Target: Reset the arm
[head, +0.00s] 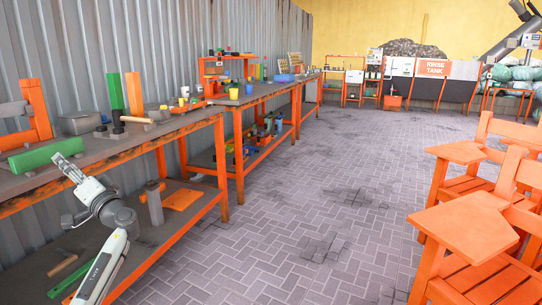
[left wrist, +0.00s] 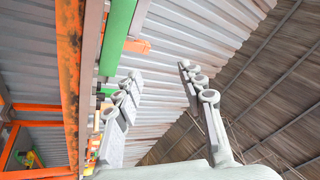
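My left gripper (head: 66,167) is raised in front of the near workbench (head: 110,148), at the left of the head view. In the left wrist view my left gripper (left wrist: 158,76) has its two fingers wide apart with nothing between them. My left arm (head: 108,250) rises from the bottom left corner of the head view. A green plank (head: 38,156) lies on the bench top just beyond the gripper; I cannot tell whether they touch. My right gripper is not in view.
A lower shelf (head: 140,232) holds loose tools. Orange chairs (head: 470,225) stand at the right. The paved floor (head: 300,190) between is clear. A rinse tank (head: 433,68) is at the back.

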